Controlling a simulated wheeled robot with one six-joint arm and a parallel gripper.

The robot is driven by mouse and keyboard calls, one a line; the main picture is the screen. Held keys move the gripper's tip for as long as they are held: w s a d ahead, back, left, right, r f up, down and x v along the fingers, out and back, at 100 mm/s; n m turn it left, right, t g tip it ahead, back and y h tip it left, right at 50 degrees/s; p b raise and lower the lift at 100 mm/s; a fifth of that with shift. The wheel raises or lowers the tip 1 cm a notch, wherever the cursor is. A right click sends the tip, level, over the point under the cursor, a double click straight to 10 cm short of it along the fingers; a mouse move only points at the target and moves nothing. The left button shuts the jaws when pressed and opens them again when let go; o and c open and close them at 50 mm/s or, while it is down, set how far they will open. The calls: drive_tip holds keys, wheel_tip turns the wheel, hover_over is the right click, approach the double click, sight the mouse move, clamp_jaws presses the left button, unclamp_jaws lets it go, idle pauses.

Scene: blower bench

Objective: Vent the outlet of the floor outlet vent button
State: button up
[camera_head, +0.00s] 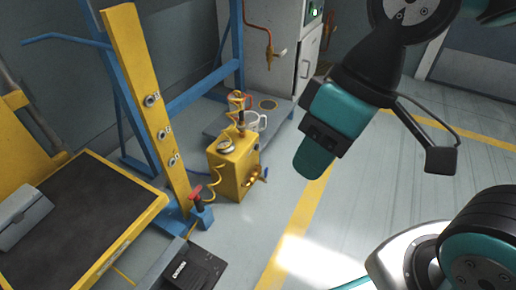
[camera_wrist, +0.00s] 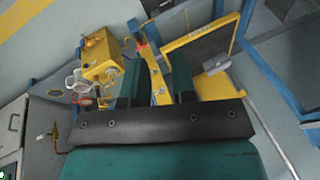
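A red knob or button (camera_head: 196,192) sits on a small blue block (camera_head: 203,217) at the foot of the yellow post; I cannot tell if it is the vent button. Its red part also shows in the wrist view (camera_wrist: 141,44). My gripper (camera_head: 311,166) is in the air, right of the yellow box. In the wrist view its two teal fingers (camera_wrist: 156,72) are apart with nothing between them.
A yellow post (camera_head: 147,100) with several round fittings leans on a blue frame (camera_head: 205,89). A yellow-edged dark platform (camera_head: 75,220) fills the lower left, and a black case (camera_head: 190,272) lies low in front. A grey cabinet (camera_head: 283,50) stands behind. Open floor lies to the right.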

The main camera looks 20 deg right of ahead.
clamp_jaws()
idle(1.4)
